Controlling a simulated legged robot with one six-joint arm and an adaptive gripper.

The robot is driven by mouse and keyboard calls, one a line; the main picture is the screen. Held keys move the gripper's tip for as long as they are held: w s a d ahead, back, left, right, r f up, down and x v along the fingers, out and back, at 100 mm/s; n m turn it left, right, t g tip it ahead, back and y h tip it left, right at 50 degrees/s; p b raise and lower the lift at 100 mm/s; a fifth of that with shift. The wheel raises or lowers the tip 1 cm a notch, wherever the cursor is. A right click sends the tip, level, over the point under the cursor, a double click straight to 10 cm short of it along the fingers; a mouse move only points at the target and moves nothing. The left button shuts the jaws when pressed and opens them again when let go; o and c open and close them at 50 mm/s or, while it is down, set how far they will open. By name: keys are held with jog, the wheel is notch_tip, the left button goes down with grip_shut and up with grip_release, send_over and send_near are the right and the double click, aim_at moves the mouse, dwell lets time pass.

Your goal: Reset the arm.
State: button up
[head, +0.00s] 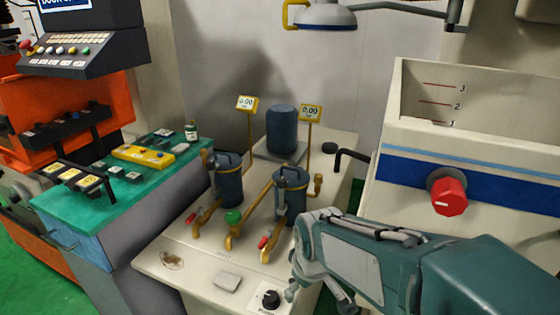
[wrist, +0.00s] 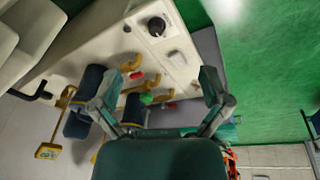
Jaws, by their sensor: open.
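My arm (head: 370,262) is teal and grey and reaches in from the lower right of the head view, over the front right of the pale bench. Its gripper end is hard to make out there. In the wrist view my gripper (wrist: 158,86) has its two dark teal fingers spread wide apart, with nothing held between them. Beyond the fingers lie the bench top and its fittings, including a green knob (wrist: 146,99) and a red-tipped lever (wrist: 137,77). I cannot tell the exact distance to them.
The pale bench (head: 160,262) carries two dark blue filter canisters (head: 228,182) with brass pipes, and a blue cylinder (head: 282,130). A white tank with a red knob (head: 447,191) stands at right. A green-topped bench (head: 95,200) stands at left. A lamp (head: 325,16) hangs above.

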jog(key=s+d+r+m+t, duration=0.3)
jog(key=s+d+r+m, duration=0.5)
jog(key=s+d, duration=0.2)
jog(key=shift+s+d+r+h, duration=0.15)
jog(key=shift+s+d+h, duration=0.2)
jog(key=shift+s, duration=0.65)
